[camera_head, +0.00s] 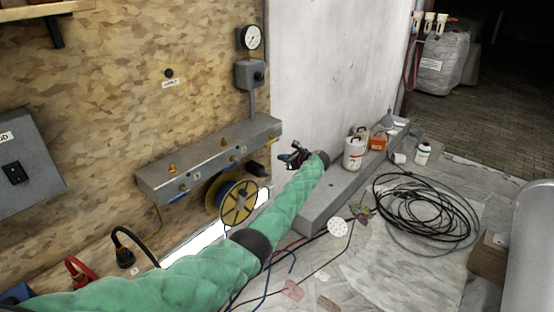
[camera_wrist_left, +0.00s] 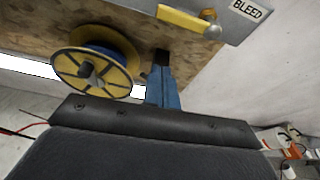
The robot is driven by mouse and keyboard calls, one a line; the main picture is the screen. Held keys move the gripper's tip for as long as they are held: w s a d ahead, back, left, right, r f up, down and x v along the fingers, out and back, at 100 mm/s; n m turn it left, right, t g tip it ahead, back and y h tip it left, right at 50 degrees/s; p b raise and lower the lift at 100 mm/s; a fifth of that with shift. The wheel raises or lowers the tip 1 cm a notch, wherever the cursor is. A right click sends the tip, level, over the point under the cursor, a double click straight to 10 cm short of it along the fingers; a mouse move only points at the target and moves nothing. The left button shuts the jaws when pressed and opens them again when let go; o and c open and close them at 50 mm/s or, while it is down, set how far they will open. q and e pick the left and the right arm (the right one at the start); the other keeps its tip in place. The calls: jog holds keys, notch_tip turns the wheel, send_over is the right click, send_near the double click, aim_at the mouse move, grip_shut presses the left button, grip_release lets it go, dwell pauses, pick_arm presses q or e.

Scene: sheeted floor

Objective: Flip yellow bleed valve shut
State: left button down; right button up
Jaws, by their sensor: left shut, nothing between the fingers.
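The yellow bleed valve lever (camera_wrist_left: 188,21) shows at the top of the left wrist view. It lies roughly lengthwise along the grey manifold, with a brass fitting (camera_wrist_left: 211,30) at its right end and a BLEED label (camera_wrist_left: 247,9) beside it. The lever is too small to make out surely in the head view, where the manifold (camera_head: 205,148) is on the wooden wall. My left gripper (camera_head: 290,157) is to the right of the manifold's right end. In the left wrist view its blue fingers (camera_wrist_left: 162,60) are shut and empty, below the lever and apart from it. My right gripper is out of view.
A yellow reel (camera_head: 239,204) is below the manifold. A gauge (camera_head: 249,38) and grey box (camera_head: 250,74) are above its right end. Cans (camera_head: 354,152) stand on a grey ledge (camera_head: 325,200) at right. Coiled black cable (camera_head: 425,210) lies on the sheeted floor.

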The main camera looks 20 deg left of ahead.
pick_arm(q)
jog(key=v, duration=0.3)
jog(key=shift+d+b, duration=0.25)
jog(key=shift+b, duration=0.05)
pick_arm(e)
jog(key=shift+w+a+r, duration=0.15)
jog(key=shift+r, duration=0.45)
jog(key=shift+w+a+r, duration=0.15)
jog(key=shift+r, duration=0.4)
